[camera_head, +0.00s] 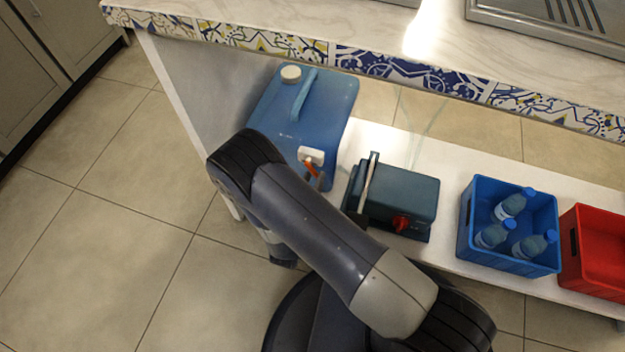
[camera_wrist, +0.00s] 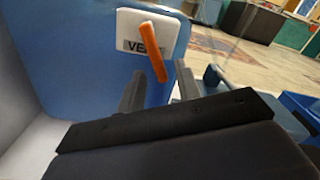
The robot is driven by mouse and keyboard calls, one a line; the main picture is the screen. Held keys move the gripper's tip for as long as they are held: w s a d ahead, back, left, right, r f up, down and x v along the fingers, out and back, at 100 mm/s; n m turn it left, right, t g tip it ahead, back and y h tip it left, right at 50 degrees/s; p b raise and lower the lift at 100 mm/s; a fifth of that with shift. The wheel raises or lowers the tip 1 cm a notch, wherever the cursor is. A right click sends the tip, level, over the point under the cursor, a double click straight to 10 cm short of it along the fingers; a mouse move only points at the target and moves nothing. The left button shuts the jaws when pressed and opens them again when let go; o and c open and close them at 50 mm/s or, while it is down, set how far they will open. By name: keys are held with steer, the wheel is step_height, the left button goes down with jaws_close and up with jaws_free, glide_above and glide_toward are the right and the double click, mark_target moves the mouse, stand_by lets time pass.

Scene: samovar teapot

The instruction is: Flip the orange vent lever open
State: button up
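The orange vent lever (camera_wrist: 153,52) is on a white plate (camera_wrist: 133,33) with partly covered dark lettering, on the side of a blue canister (camera_wrist: 85,58). In the wrist view the lever runs steeply down and slightly right. The lever also shows in the head view (camera_head: 312,169), below the white plate. My gripper (camera_wrist: 160,70) is open, with its two fingers apart. The lever's lower end appears in the gap between the fingertips; whether it touches either finger I cannot tell. In the head view my arm hides the gripper and the canister's lower left part.
The canister has a white cap (camera_head: 290,73) and stands on a white low shelf (camera_head: 455,155) under a tiled counter. To its right are a dark green device (camera_head: 400,190) with a red knob, a blue crate (camera_head: 468,225) of bottles and a red crate (camera_head: 600,245).

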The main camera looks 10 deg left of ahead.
steer(key=s+p, duration=0.2)
steer(key=s, duration=0.8)
steer(key=shift+s+a, duration=0.4)
stand_by(0.4)
steer(key=w, duration=0.3)
steer(key=w+b, duration=0.1)
steer(key=w, duration=0.3)
steer(key=w+d+b, duration=0.1)
steer(key=w, duration=0.3)
steer(key=shift+s+r+n, duration=0.1)
steer(key=shift+n, duration=0.2)
